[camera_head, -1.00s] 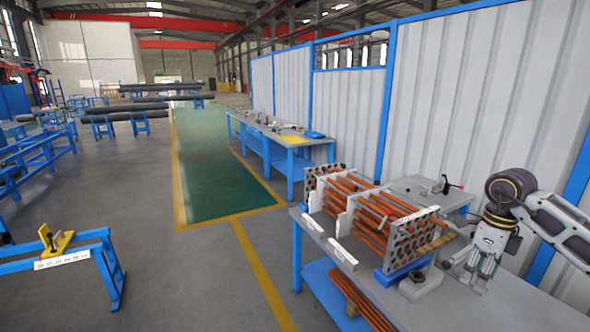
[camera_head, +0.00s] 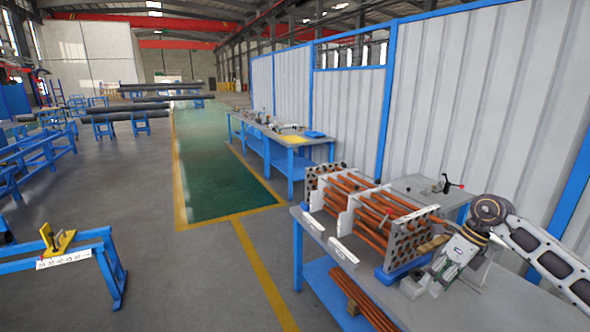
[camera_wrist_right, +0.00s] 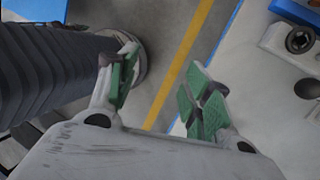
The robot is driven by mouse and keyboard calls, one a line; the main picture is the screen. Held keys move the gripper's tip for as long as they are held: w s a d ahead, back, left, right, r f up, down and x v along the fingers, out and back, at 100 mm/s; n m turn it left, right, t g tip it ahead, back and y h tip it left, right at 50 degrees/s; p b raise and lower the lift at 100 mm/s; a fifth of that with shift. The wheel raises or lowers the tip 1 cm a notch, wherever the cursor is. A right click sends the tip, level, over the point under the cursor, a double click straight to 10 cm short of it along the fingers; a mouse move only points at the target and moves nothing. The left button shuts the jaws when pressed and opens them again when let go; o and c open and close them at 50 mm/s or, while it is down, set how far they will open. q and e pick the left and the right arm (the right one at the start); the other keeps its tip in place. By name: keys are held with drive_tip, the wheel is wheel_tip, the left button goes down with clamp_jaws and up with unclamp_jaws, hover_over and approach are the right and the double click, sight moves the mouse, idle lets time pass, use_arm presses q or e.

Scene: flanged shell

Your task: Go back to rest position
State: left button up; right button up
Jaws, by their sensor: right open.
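My right gripper (camera_head: 420,288) is at the right in the head view, over the front of the grey workbench (camera_head: 492,300). It is tilted, with its fingers pointing down and to the left. In the right wrist view its two green-padded fingers (camera_wrist_right: 165,82) are spread apart with nothing between them. Floor with a yellow line shows beyond the gap. The tube bundle (camera_head: 375,218), copper-coloured rods through pale plates, lies on the bench left of the gripper. My left gripper is not in view.
A blue support (camera_head: 393,274) sits under the bundle's near end. A metal block with a round hole (camera_wrist_right: 298,40) lies on the bench in the wrist view. Loose copper rods (camera_head: 362,300) rest on the lower shelf. The green walkway (camera_head: 220,170) is clear.

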drive_tip(key=w+a+f+m+t+y, duration=0.3)
drive_tip(key=w+a+f+m+y, duration=0.2)
drive_tip(key=f, duration=0.3)
drive_tip(key=w+a+f+m+t+y, duration=0.3)
drive_tip(key=w+a+f+m+y, duration=0.15)
drive_tip(key=a+f, duration=0.2)
drive_tip(key=s+d+f+m+t+h, duration=0.25)
drive_tip(key=f+m, duration=0.35)
drive_tip(key=f, duration=0.3)
drive_tip(key=s+d+f+m+t+h, duration=0.1)
drive_tip(key=d+f+m+t+h, duration=0.15)
drive_tip(key=f+m, duration=0.4)
drive_tip(key=s+d+f+m+t+h, duration=0.1)
drive_tip(key=f+m+t+h, duration=0.3)
drive_tip(key=f, duration=0.7)
drive_tip(key=s+d+f+m+g+h, duration=0.1)
drive_tip(key=s+f+m+g+h, duration=0.5)
drive_tip(key=s+f, duration=1.7)
drive_tip(key=s+a+f+m+g, duration=0.2)
drive_tip(key=s+f, duration=0.1)
drive_tip(key=s, duration=0.6)
drive_tip(key=s+a+f+m+g, duration=0.2)
drive_tip(key=s+f+m+g, duration=0.1)
drive_tip(key=s, duration=0.7)
drive_tip(key=s+a+f+m+g+y, duration=0.1)
drive_tip(key=s+a+f+m+g, duration=0.1)
drive_tip(key=s, duration=0.8)
drive_tip(key=shift+s+f+m+g, duration=0.25)
drive_tip(key=shift+f+m+g, duration=0.3)
drive_tip(key=shift+f, duration=0.2)
